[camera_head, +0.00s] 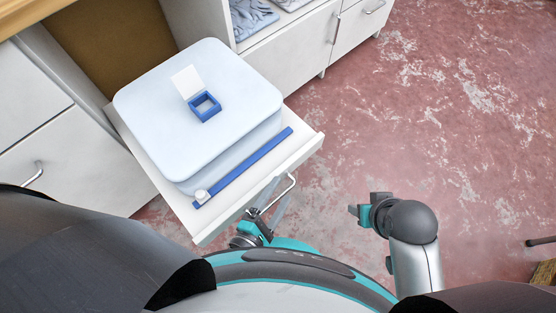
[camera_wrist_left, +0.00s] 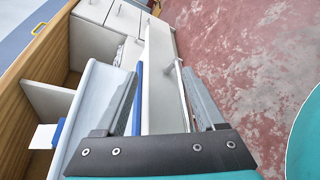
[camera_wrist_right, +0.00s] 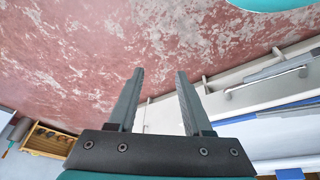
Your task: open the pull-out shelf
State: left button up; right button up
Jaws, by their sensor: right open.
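The pull-out shelf (camera_head: 309,148) is a white drawer-like tray. In the head view it stands out of the cabinet, with a pale blue rounded machine (camera_head: 150,100) on it. A metal bar handle (camera_head: 292,182) is on its front panel, partly hidden by my left gripper. My left gripper (camera_head: 268,206) is at the near end of the handle. In the left wrist view its fingers are apart (camera_wrist_left: 163,78), with the handle (camera_wrist_left: 184,95) showing between them. My right gripper (camera_head: 366,205) is open and empty, right of the shelf; its spread fingers also show in the right wrist view (camera_wrist_right: 160,85).
White cabinets with handles stand to the left (camera_head: 70,155) and at the back (camera_head: 300,50), where folded cloth (camera_head: 250,17) lies in an open compartment. A blue box (camera_head: 205,107) with a white flap is on the machine.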

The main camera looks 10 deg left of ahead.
pick_arm(q)
notch_tip(320, 180, up, 16)
jog(key=p, duration=0.9)
jog(key=shift+w, duration=0.2)
pick_arm(e)
jog(key=s+d+f, duration=0.2)
jog(key=s+f, duration=0.3)
jog(key=f, duration=0.3)
jog(key=s+d+f+g, duration=0.1)
jog(key=s+d+f, duration=0.2)
jog(key=s+f, duration=0.2)
jog(key=shift+d+f+g+h, duration=0.3)
jog(key=shift+f+h, duration=0.1)
jog(key=shift+f, duration=0.95)
pick_arm(q)
jog(key=shift+r, duration=0.1)
